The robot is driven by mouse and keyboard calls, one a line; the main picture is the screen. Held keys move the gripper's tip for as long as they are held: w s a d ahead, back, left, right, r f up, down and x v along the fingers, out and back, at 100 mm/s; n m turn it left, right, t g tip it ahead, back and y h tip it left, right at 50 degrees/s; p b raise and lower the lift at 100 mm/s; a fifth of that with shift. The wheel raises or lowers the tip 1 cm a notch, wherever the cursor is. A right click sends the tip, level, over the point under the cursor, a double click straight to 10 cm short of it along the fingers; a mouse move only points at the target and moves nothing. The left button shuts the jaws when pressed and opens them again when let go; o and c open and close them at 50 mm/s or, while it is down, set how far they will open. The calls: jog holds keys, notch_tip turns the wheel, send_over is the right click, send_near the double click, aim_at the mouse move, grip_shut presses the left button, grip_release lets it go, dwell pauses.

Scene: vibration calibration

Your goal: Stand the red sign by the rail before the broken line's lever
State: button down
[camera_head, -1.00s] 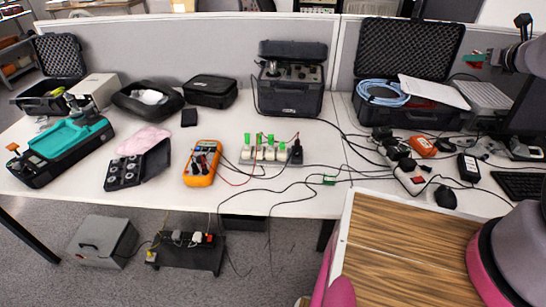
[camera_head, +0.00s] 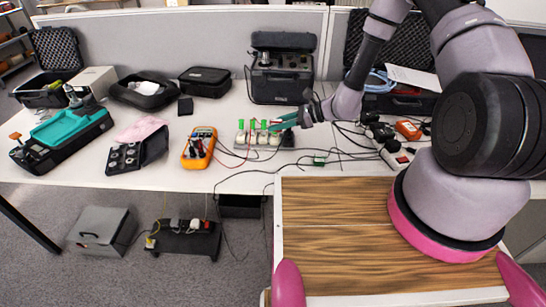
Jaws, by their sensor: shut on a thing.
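The rail (camera_head: 258,138) is a pale strip of white blocks with green levers (camera_head: 253,125) standing up from it, in the middle of the table. My gripper (camera_head: 284,122) is at the right end of the rail, just above it, with its teal fingers reaching left. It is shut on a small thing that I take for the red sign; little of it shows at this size. The gripper covers the rightmost levers. I cannot tell which lever belongs to the broken line, or whether the sign touches the rail.
An orange multimeter (camera_head: 199,148) lies left of the rail, with thin cables running over the table. A black case with an instrument (camera_head: 281,79) stands behind the rail. A power strip (camera_head: 396,155) lies to the right.

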send_over(274, 156)
jog(key=shift+n+g, duration=0.3)
notch_tip(274, 156, down, 6)
jog(key=shift+s+f, duration=0.1)
jog(key=shift+f, duration=2.45)
jog(key=c, duration=0.5)
grip_release()
jog(key=shift+f, duration=0.1)
jog(key=shift+c, duration=0.2)
